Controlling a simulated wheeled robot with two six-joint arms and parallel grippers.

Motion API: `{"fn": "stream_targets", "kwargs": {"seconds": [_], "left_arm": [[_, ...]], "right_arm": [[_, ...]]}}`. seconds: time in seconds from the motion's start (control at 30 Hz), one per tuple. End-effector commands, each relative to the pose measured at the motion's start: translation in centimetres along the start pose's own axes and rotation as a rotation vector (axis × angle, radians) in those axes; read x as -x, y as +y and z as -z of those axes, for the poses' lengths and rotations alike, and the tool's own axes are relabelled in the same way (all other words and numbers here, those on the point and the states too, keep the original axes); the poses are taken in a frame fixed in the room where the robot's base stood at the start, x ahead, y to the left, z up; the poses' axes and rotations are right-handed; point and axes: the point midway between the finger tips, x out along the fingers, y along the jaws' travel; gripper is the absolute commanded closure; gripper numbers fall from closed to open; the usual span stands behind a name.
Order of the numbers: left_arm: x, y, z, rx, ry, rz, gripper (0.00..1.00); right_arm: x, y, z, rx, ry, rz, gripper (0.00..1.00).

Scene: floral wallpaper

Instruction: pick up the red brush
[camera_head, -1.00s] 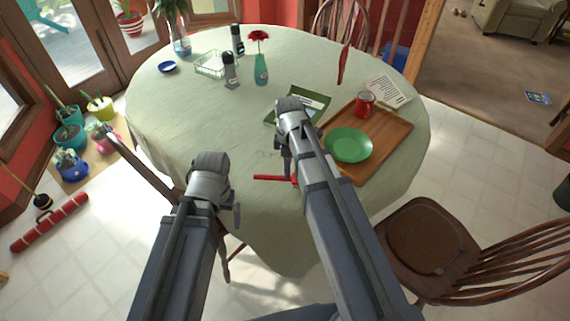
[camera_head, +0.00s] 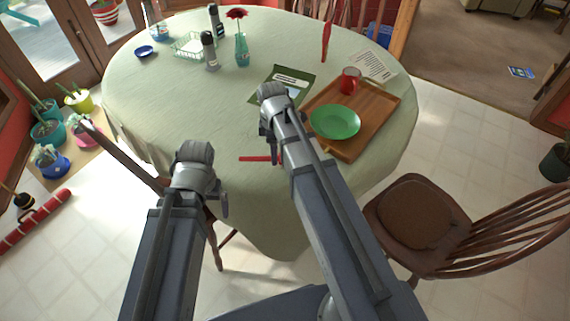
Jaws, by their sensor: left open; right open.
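The red brush (camera_head: 256,158) lies on the pale green tablecloth near the front edge of the round table (camera_head: 165,95). Only its thin red left part shows clearly; its right part is hidden behind my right arm. My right gripper (camera_head: 270,138) is over the table, just above the brush in the picture, and its fingers point down. It is open and holds nothing that I can see. My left gripper (camera_head: 219,205) is at lower left, in front of the table edge and apart from the brush. It is open and empty.
A wooden tray (camera_head: 380,112) with a green plate (camera_head: 335,122) and a red mug (camera_head: 349,80) sits right of my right gripper. Wooden chairs (camera_head: 420,215) stand at the front right and left.

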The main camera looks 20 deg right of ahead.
Motion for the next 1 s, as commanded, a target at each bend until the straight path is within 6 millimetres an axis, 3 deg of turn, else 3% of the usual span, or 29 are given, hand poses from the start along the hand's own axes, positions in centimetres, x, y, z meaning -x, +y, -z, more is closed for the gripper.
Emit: {"fn": "stream_targets", "kwargs": {"seconds": [0.03,0.23,0.57,1.0], "left_arm": [[-1.3,0.1,0.1,0.000,0.000,0.000,0.00],[-3.6,0.3,0.2,0.000,0.000,0.000,0.00],[-3.7,0.4,0.2,-0.001,0.000,0.000,0.00],[-3.7,0.4,0.2,0.000,0.000,0.000,0.00]], "right_arm": [[-1.3,-0.1,-0.1,0.000,0.000,0.000,0.36],[-3.6,-0.1,-0.1,0.000,0.000,0.000,0.36],[-3.7,-0.1,-0.1,0.000,0.000,0.000,0.36],[-3.8,-0.1,-0.1,0.000,0.000,0.000,0.86]]}}
